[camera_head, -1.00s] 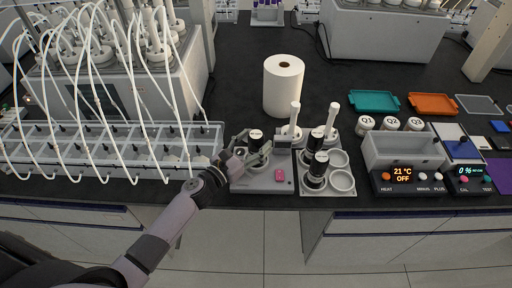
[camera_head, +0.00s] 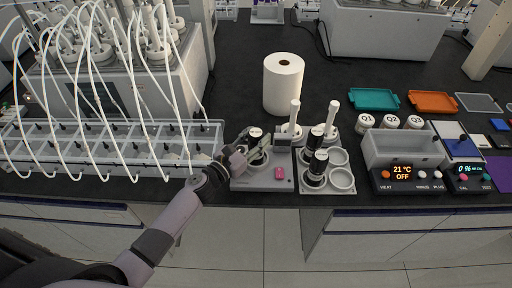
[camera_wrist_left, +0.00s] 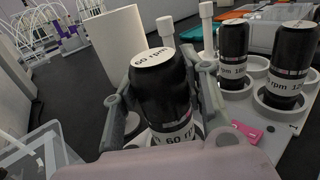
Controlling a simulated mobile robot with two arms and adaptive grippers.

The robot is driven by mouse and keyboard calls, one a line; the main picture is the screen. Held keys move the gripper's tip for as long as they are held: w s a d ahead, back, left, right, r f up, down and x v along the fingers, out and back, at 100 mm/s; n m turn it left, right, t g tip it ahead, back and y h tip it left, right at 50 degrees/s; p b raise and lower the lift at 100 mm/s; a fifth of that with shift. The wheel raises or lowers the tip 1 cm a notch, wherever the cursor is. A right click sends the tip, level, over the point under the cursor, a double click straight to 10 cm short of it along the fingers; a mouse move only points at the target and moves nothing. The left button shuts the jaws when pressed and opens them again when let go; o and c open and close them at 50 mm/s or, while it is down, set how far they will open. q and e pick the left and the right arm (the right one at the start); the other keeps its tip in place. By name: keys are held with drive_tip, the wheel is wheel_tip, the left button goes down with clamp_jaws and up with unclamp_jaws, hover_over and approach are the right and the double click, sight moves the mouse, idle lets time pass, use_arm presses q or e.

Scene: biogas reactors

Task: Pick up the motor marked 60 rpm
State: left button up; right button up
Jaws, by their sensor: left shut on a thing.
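The motor marked 60 rpm (camera_wrist_left: 162,92) is a black cylinder with a white labelled top and a white band. In the left wrist view it stands between the two grey fingers of my left gripper (camera_wrist_left: 160,88), slightly tilted in the picture. My left gripper is shut on it. In the head view the motor (camera_head: 257,137) is at the grey test stand (camera_head: 262,184) with a pink button (camera_head: 279,173). I cannot tell whether its base is clear of the round seat. My right gripper is not in view.
Two other black motors (camera_head: 317,163) stand in a white holder with empty round cups (camera_head: 341,180) just right of the stand. A white paper roll (camera_head: 283,85) stands behind. A tray of compartments with tubes (camera_head: 110,150) is at left. A control box (camera_head: 405,178) is at right.

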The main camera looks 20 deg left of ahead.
use_arm(q)
clamp_jaws()
drive_tip(key=shift+r, duration=0.1)
